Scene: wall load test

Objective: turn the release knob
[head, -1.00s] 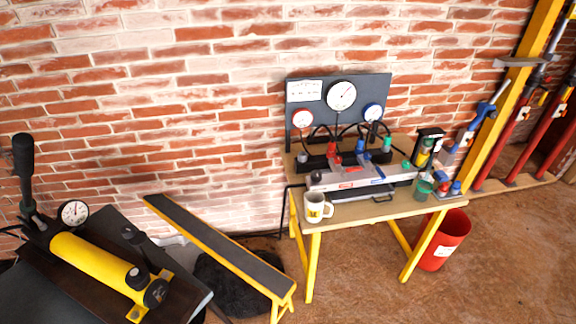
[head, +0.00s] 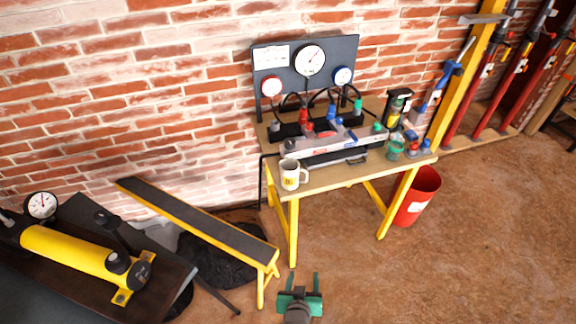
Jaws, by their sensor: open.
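A yellow hand pump (head: 68,251) with a pressure gauge (head: 41,205) lies on a dark bench at the left. My gripper (head: 302,278), with green fingers, is at the bottom centre, over the floor. It is open and empty, well to the right of the pump and apart from it.
A yellow-framed bench (head: 190,218) with a dark top stands between pump and table. The table (head: 325,180) holds a gauge panel (head: 340,52), a mug (head: 291,174) and small tools. A red bin (head: 416,195) stands beside it. The floor at right is clear.

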